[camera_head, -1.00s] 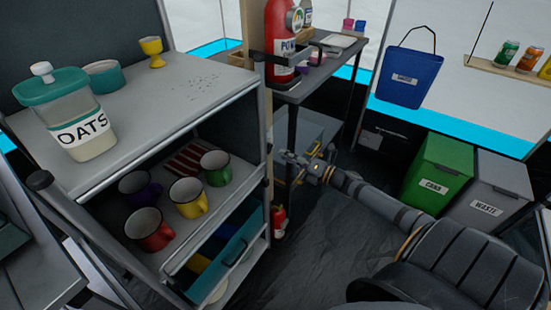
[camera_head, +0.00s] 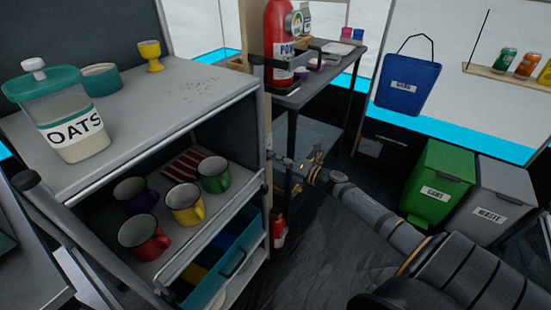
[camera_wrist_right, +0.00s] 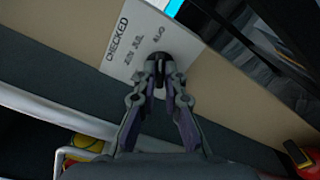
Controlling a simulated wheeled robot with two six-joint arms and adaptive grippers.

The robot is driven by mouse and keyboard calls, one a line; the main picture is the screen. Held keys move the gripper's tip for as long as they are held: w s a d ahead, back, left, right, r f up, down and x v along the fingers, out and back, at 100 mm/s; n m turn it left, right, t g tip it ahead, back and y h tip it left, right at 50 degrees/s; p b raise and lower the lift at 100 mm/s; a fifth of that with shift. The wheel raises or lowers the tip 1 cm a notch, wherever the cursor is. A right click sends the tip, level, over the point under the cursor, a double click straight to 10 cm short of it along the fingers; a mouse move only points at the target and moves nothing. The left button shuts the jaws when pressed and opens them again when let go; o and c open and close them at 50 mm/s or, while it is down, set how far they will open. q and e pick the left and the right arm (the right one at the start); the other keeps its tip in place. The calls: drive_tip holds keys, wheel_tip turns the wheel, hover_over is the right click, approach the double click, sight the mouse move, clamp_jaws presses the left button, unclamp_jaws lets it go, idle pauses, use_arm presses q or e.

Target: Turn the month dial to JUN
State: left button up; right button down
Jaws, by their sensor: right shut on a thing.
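The month dial (camera_wrist_right: 152,68) is a round black knob on a white card (camera_wrist_right: 140,32), in the right wrist view. The card is marked CHECKED and carries small month names, of which JUL and AUG can be made out beside a blurred one that looks like JUN. Part of the card is behind the knob and fingers. My right gripper (camera_wrist_right: 160,74) is shut on the knob. In the head view my right gripper (camera_head: 285,163) is at the tan post, and the dial is hidden there. Which month the dial points to cannot be read. My left gripper is out of view.
The tan post (camera_head: 268,130) stands beside the grey shelf unit (camera_head: 190,85) with mugs and an oats jar. A red extinguisher (camera_head: 280,45) hangs above my right gripper, and a smaller red one (camera_head: 279,229) is below it. The dark floor right of the post is open.

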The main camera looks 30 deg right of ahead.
use_arm(q)
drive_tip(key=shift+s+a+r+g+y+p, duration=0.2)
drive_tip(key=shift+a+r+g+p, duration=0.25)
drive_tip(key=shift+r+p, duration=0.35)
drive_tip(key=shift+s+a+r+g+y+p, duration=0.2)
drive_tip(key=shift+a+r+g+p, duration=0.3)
drive_tip(key=shift+p, duration=0.5)
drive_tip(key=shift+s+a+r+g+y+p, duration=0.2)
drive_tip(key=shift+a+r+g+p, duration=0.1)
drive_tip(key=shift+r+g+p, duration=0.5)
use_arm(e)
drive_tip(key=shift+f+m, duration=0.1)
drive_tip(key=shift+m, duration=4)
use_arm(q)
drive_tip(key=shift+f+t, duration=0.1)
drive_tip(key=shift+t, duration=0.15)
use_arm(e)
drive_tip(key=c, duration=1.4)
unclamp_jaws()
drive_tip(key=shift+c, duration=0.2)
